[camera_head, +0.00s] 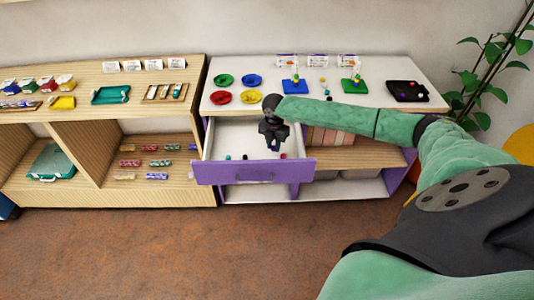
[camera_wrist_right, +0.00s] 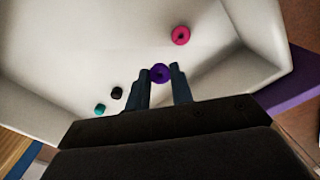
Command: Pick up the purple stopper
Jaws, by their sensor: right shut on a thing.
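The purple stopper (camera_wrist_right: 160,73) is a small round purple piece with a darker centre. In the right wrist view it sits between the fingertips of my right gripper (camera_wrist_right: 161,76), which is shut on it. In the head view my right gripper (camera_head: 272,143) points down into the open drawer (camera_head: 222,142). The stopper is hard to make out there. I cannot tell whether it touches the drawer floor. My left gripper is not in view.
A pink stopper (camera_wrist_right: 181,35), a black one (camera_wrist_right: 116,93) and a teal one (camera_wrist_right: 100,108) lie apart in the drawer. The drawer's purple front (camera_head: 225,173) and pale walls surround my gripper. Coloured dishes (camera_head: 223,80) and bead boards (camera_head: 294,87) stand on the top above.

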